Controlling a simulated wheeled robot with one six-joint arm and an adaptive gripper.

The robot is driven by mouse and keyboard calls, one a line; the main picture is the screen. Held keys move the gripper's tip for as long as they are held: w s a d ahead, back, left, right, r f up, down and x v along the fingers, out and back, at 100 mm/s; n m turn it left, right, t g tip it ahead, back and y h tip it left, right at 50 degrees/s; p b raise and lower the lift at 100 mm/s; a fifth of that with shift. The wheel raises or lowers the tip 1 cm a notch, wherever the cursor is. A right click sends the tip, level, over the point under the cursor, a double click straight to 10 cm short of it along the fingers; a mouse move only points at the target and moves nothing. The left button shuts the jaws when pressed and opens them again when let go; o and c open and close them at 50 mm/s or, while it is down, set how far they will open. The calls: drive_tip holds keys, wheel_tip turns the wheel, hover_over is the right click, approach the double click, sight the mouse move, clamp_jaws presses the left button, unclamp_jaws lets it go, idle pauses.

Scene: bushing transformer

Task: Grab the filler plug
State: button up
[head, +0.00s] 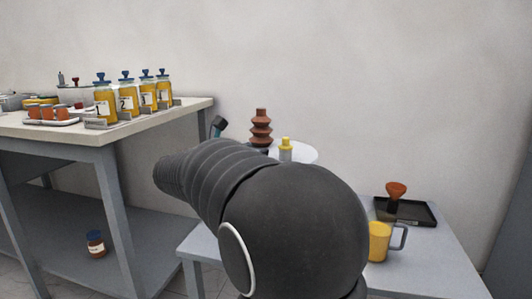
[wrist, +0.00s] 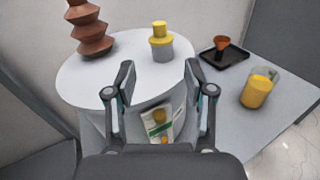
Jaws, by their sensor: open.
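The filler plug (wrist: 160,31) is a yellow stepped cap on a short grey neck (wrist: 162,51), upright on the white round top of the transformer (wrist: 88,80). In the head view the plug (head: 286,145) shows just above my dark arm. My gripper (wrist: 159,82) is open and empty. In the wrist view its two fingers point toward the plug, which stands beyond the gap between the tips. The fingers are apart from it. My arm hides most of the transformer in the head view.
A brown ribbed bushing (wrist: 90,28) stands on the same top, left of the plug. A black tray (wrist: 223,54) with a brown funnel-like piece (wrist: 222,43) and a yellow-filled mug (wrist: 257,91) are at right. A bench (head: 150,122) holds several numbered yellow jars (head: 128,99).

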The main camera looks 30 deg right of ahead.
sight(283, 142)
drive_tip(key=x, duration=0.8)
drive_tip(key=shift+w+d+r, duration=0.25)
drive_tip(key=shift+w+r, duration=0.1)
drive_tip(key=shift+w, duration=0.1)
drive_tip(key=shift+n, duration=0.3)
drive_tip(key=shift+s+f+x, duration=0.1)
drive_tip(key=shift+x, duration=0.8)
drive_tip(key=shift+s+f+x, duration=0.1)
drive_tip(key=shift+x, duration=0.85)
drive_tip(key=shift+s+f+x, duration=0.1)
drive_tip(key=shift+s+x, duration=0.05)
drive_tip(key=shift+x, duration=0.75)
clamp_jaws()
